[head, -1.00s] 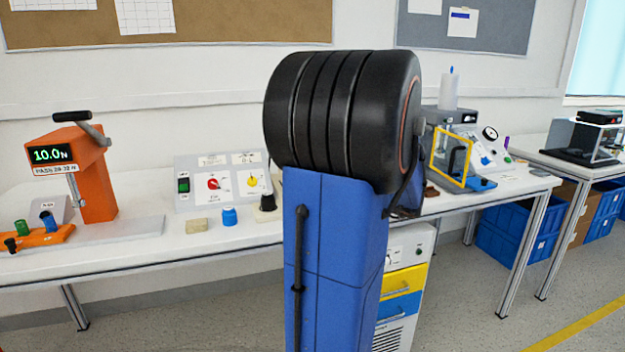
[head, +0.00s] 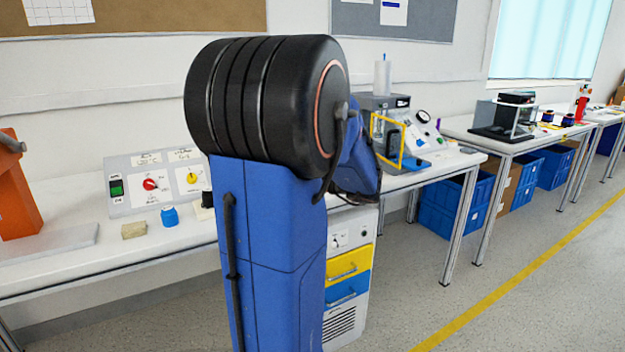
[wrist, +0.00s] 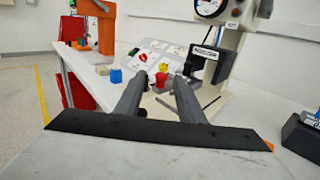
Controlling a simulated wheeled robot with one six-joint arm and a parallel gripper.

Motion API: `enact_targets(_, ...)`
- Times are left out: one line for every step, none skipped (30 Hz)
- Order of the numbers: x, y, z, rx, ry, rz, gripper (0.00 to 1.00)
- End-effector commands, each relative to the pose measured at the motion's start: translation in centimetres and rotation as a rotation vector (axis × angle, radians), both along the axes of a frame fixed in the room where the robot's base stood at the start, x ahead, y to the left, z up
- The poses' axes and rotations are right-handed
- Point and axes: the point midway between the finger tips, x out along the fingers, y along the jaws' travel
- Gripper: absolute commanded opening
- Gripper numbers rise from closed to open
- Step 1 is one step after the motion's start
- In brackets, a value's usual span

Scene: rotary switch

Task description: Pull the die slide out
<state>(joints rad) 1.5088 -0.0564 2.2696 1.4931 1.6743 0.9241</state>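I cannot make out the die slide for certain in either view. My gripper (wrist: 161,82) is open in the wrist view, its two grey fingers apart with nothing seen held between them. A small red and yellow piece (wrist: 163,69) shows beyond the gap between the fingertips. A pale press (wrist: 230,45) with a round gauge and a black head stands just right of the fingertips. An orange tester (head: 22,195) is cut off at the left edge of the head view and also shows in the wrist view (wrist: 106,32). In the head view my arm hides my gripper.
A switch panel (head: 158,180) with red and yellow dials sits on the white bench (head: 110,262), with a tan block (head: 133,230) and a blue cap (head: 169,217) in front. A yellow-framed guard (head: 386,140) stands right of my arm. The floor at right is clear.

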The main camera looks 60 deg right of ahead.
Motion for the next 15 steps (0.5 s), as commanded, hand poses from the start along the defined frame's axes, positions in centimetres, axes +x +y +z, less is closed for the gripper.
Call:
enact_targets(-0.8,-0.2,0.0,0.000,0.000,-0.004,0.35)
enact_targets(-1.2,-0.3,0.0,0.000,0.001,-0.004,0.35)
enact_targets(-1.8,-0.4,0.0,0.001,0.000,-0.004,0.35)
enact_targets(-2.2,-0.5,0.0,0.000,0.000,-0.003,0.35)
enact_targets(-2.7,-0.6,0.0,0.000,0.000,-0.004,0.35)
enact_targets(-3.3,-0.7,0.0,0.001,0.001,-0.004,0.35)
enact_targets(-3.7,-0.8,0.0,0.001,0.000,-0.003,0.35)
enact_targets(-4.1,-0.8,0.0,0.001,0.000,-0.003,0.35)
enact_targets(-4.7,-1.0,0.0,0.001,0.000,-0.005,0.35)
enact_targets(-5.2,-1.1,-0.1,0.001,0.000,-0.004,0.35)
enact_targets(-5.6,-1.1,-0.1,0.001,0.000,-0.003,0.35)
enact_targets(-6.2,-1.3,-0.1,0.001,0.000,-0.004,0.35)
enact_targets(-6.7,-1.3,-0.1,0.001,0.000,-0.004,0.35)
enact_targets(-7.1,-1.4,-0.1,0.001,0.000,-0.004,0.35)
enact_targets(-7.7,-1.6,-0.1,0.001,0.000,-0.004,0.35)
